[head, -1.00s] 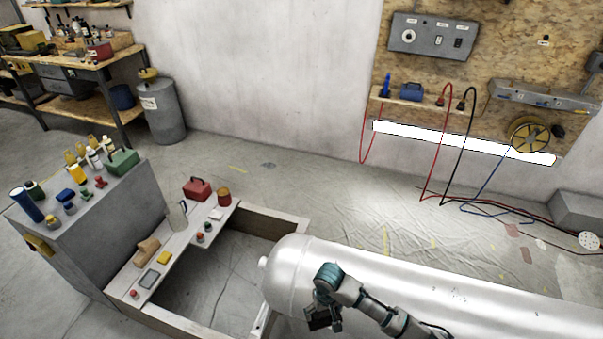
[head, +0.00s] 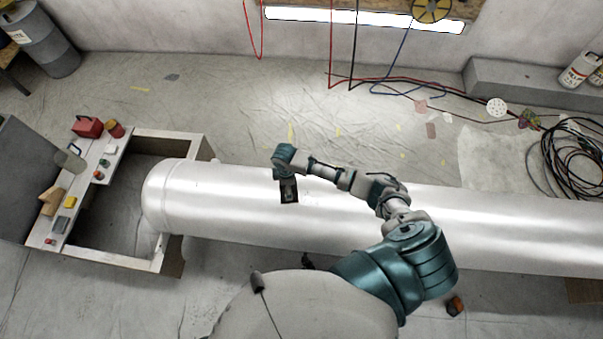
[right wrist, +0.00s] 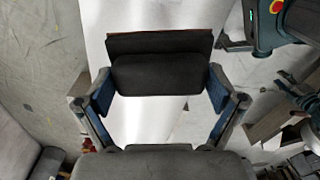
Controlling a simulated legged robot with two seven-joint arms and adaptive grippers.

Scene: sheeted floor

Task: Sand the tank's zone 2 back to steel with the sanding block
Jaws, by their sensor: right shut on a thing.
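The tank (head: 230,200) is a long silver cylinder lying across the middle of the head view. My right gripper (head: 289,190) is over the tank's upper side, right of its rounded left end. In the right wrist view my right gripper (right wrist: 160,90) is shut on the dark sanding block (right wrist: 160,72), which sits between its two blue-padded fingers. The tank's pale surface (right wrist: 150,18) lies behind the block there. I cannot tell whether the block touches it. No zone 2 marking or coating can be made out. My left gripper is not in view.
A frame with a side shelf (head: 100,175) holding tools and a red box (head: 87,126) stands at the tank's left end. Cables (head: 570,165) lie coiled on the floor at right. A grey ledge (head: 520,82) runs along the back wall. The sheeted floor behind the tank is mostly clear.

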